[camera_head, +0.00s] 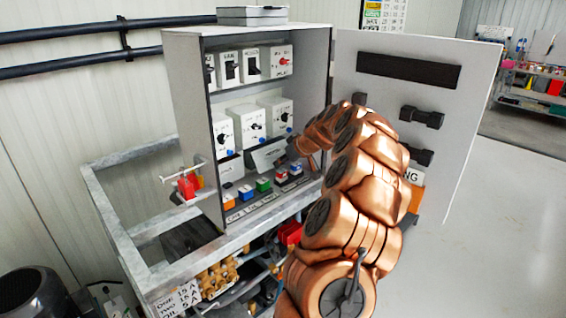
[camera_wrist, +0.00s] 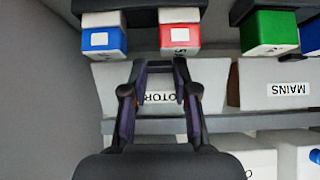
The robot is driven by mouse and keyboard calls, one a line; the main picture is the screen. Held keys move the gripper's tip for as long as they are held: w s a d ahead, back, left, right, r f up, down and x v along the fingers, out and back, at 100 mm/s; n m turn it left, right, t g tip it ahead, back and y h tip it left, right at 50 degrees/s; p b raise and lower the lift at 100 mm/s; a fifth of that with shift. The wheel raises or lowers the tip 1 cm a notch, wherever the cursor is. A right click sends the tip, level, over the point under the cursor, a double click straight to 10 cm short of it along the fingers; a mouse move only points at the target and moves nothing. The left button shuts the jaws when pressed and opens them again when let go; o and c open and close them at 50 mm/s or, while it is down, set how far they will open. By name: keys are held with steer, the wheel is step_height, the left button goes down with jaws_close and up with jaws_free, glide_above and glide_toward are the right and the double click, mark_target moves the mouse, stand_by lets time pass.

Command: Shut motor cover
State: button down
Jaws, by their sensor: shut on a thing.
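The motor cover (camera_wrist: 208,80) is a pale grey flap whose label, partly hidden by my fingers, reads "OTOR" upside down in the wrist view. In the head view the motor cover (camera_head: 264,156) is a tilted flap under the right-hand switch box in the open cabinet. My gripper (camera_wrist: 159,66) is shut on the cover, with its fingers on either side of the label. In the head view my gripper (camera_head: 288,152) is small and partly hidden by my copper-coloured arm. Where the fingertips touch is not clear.
A second flap labelled MAINS (camera_wrist: 288,88) is beside it. Coloured connectors, including a green one (camera_head: 263,185), stand in a row below the flaps in the head view. The open cabinet door (camera_head: 450,110) is close to my arm on the right. Open floor lies beyond.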

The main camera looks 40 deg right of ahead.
steer(key=shift+w+f+b, duration=0.1)
steer(key=shift+f+b, duration=0.1)
steer(key=shift+b, duration=0.6)
steer(key=t+b, duration=0.1)
steer(key=b, duration=0.1)
steer(key=shift+w+d+b, duration=0.1)
steer(key=shift+w+b, duration=0.05)
steer(key=shift+b, duration=0.25)
steer(key=shift+t+b, duration=0.3)
steer(key=shift+b, duration=0.2)
steer(key=t+b, duration=0.1)
steer(key=b, duration=0.4)
steer(key=shift+w+t, duration=0.1)
steer(key=shift+t, duration=0.2)
steer(key=c, duration=1.1)
jaws_free()
steer(key=shift+c, duration=0.2)
steer(key=shift+o, duration=1.3)
steer(key=shift+f, duration=0.15)
steer(key=shift+s, duration=0.2)
steer(key=v, duration=1.2)
